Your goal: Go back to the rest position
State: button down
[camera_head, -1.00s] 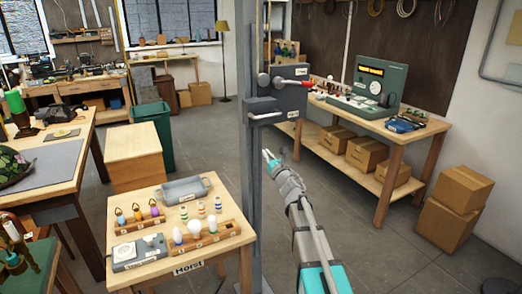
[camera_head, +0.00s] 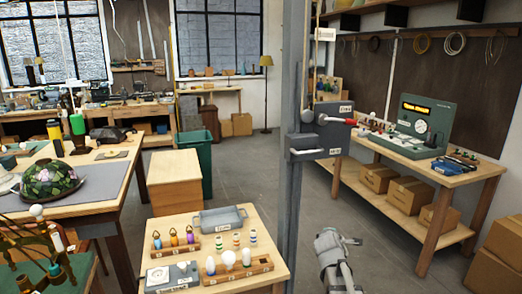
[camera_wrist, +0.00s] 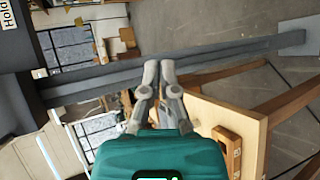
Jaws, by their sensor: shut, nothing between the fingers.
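My gripper (camera_wrist: 158,72) is shut and empty in the wrist view, its two grey fingertips together in front of the teal gripper body. In the head view my arm shows at the bottom, right of the grey post, with the gripper (camera_head: 350,241) at its upper end over open floor. It touches nothing that I can see. In the wrist view the post (camera_wrist: 200,70) runs sideways beyond the fingers.
A workbench (camera_head: 440,178) with a green tester (camera_head: 424,121) and boxes below is at right. Left is a bench with a stained-glass shade (camera_head: 48,182).

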jog(key=s+a+f+m+g+y, duration=0.1)
jog(key=s+a+f+m+g, duration=0.1)
jog(key=s, duration=0.6)
jog(key=s+a+f+m+g+y, duration=0.1)
jog(key=s+a+f+m+g, duration=0.2)
jog(key=s+f+m+g, duration=0.2)
jog(key=s+a+f+m+g+y, duration=0.2)
jog(key=s+f+m+g, duration=0.2)
jog(key=s+m, duration=0.5)
jog(key=s+g, duration=0.1)
jog(key=s, duration=0.2)
jog(key=shift+s+a+g, duration=0.2)
jog(key=shift+a+g, duration=0.1)
jog(key=shift+a, duration=0.05)
